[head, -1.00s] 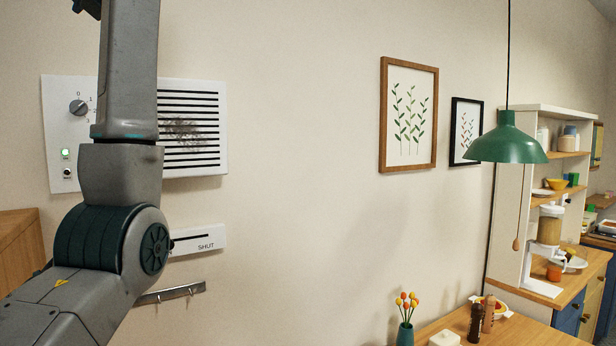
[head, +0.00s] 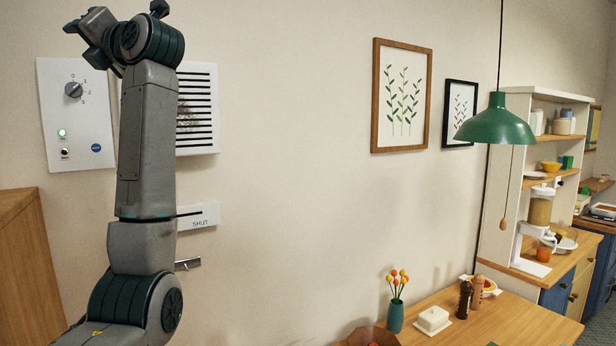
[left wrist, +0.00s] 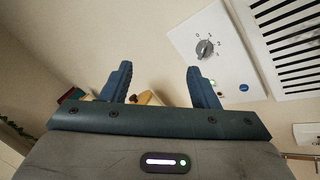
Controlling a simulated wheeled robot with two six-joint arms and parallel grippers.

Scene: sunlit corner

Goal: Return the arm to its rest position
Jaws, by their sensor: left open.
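My left arm rises in front of the wall at the left of the head view, and my left gripper (head: 80,27) is at the top left, above the white control panel (head: 75,130). In the left wrist view the left gripper (left wrist: 159,74) has its two blue fingers wide apart with nothing between them. The panel, with its grey knob (left wrist: 204,49), is beyond the fingers to the right. My right gripper is not in view.
A slatted vent (head: 198,110) with a dark smudge, partly hidden by my arm, and a slider plate marked SHUT (head: 202,217) are on the wall. A wooden cabinet (head: 25,265) stands left. A green lamp (head: 496,122) hangs over the table (head: 520,322) at right.

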